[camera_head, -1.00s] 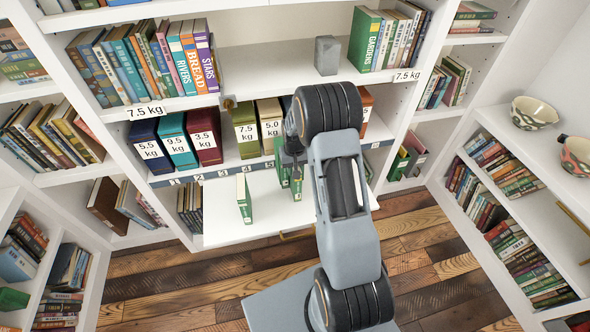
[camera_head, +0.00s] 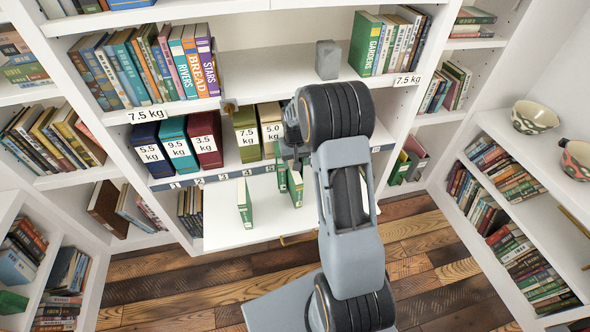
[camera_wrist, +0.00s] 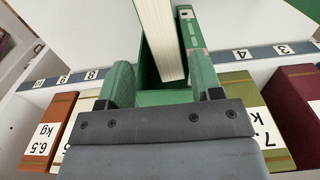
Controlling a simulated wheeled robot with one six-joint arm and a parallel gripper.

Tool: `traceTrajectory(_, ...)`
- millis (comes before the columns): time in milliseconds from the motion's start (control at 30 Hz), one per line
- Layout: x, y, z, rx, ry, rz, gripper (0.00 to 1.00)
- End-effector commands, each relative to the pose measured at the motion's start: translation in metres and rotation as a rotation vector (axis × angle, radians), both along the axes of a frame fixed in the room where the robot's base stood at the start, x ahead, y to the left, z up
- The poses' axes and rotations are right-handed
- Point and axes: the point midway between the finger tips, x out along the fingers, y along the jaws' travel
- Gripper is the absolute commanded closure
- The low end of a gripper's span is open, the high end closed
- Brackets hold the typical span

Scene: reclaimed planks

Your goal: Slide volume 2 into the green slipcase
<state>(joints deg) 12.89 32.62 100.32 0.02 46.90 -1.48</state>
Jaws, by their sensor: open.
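My gripper (camera_head: 293,152) is open at the front edge of the shelf, just above green pieces on the pull-out board. In the wrist view its two fingers (camera_wrist: 160,82) stand apart around a cream page block (camera_wrist: 157,35) with green behind it; contact cannot be told. A narrow green piece with a marked face (camera_wrist: 191,30) is beside the pages. In the head view a green piece (camera_head: 281,174) and a green piece with a pale edge (camera_head: 296,188) stand close together; which is volume 2 or the slipcase cannot be told. Another slim green book (camera_head: 244,204) stands upright to the left.
The white pull-out board (camera_head: 222,228) is bare around these pieces. Behind it are weight-labelled boxes, including a dark blue box (camera_head: 146,146) and a green box (camera_head: 246,132). Numbers run along the shelf edge. A grey block (camera_head: 327,58) stands on the shelf above.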

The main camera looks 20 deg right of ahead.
Motion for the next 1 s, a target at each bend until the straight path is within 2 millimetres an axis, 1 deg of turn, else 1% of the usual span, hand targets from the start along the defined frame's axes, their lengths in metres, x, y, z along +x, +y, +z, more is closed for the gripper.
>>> traceTrajectory(33,0.001,0.0,0.013,-0.001,-0.005,-0.001,0.41)
traceTrajectory(200,0.0,0.0,0.045,-0.001,-0.003,0.0,0.41)
traceTrajectory(400,-0.001,0.0,0.071,0.0,0.001,0.0,0.41)
traceTrajectory(600,-0.002,0.0,0.083,0.001,0.003,0.0,0.41)
traceTrajectory(833,-0.002,0.0,0.084,0.001,0.004,0.0,0.41)
traceTrajectory(933,-0.003,0.001,0.087,0.0,0.0,0.003,0.5)
traceTrajectory(1000,-0.009,0.006,0.094,-0.002,-0.01,0.01,0.57)
